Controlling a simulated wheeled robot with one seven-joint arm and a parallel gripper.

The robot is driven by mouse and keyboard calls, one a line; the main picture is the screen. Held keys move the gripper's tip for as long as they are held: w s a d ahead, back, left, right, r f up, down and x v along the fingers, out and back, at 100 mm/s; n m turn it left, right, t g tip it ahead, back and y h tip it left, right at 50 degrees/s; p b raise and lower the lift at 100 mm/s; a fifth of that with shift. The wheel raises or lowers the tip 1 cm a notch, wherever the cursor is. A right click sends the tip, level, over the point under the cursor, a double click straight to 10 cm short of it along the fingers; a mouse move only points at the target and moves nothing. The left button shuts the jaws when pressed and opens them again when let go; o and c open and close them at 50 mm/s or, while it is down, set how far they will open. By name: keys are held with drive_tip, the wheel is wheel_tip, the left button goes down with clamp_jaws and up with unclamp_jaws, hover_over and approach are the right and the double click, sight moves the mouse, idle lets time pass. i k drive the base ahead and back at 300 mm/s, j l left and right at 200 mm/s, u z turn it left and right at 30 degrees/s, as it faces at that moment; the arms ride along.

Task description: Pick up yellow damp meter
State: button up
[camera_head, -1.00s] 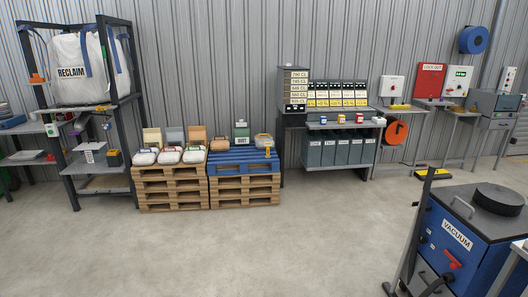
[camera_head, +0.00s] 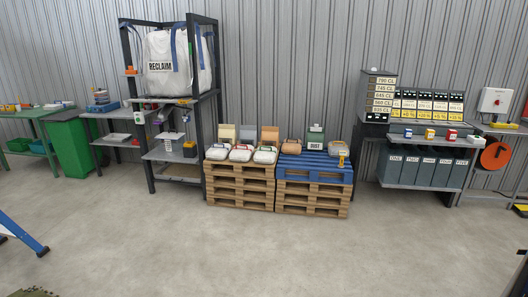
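A small upright yellow item (camera_head: 342,158) stands at the front right corner of the blue pallet (camera_head: 315,175). It may be the damp meter, but it is too small for me to be sure. Small yellow and orange items (camera_head: 22,106) also lie on the green bench at the far left, too small to identify. My gripper is not in view.
Filled bags (camera_head: 241,153) sit on the wooden pallets (camera_head: 240,187) beside the blue one. A rack (camera_head: 191,95) holds the white RECLAIM bag (camera_head: 170,62). A shelf unit with grey bins (camera_head: 420,165) stands to the right. The concrete floor (camera_head: 270,250) in front is clear.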

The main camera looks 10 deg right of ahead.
sight(341, 153)
drive_tip(key=i+l+z, duration=0.25)
drive_tip(key=i, duration=0.9)
drive_tip(key=i+l+z, duration=0.1)
drive_tip(key=i+z, duration=0.2)
drive_tip(key=i, duration=1.7)
drive_tip(key=i+z, duration=0.1)
drive_tip(key=i, duration=0.75)
drive_tip(key=i+j, duration=0.15)
drive_tip(key=i, duration=0.7)
drive_tip(key=i+j, duration=0.1)
drive_tip(key=i, duration=0.75)
drive_tip(key=z, duration=0.05)
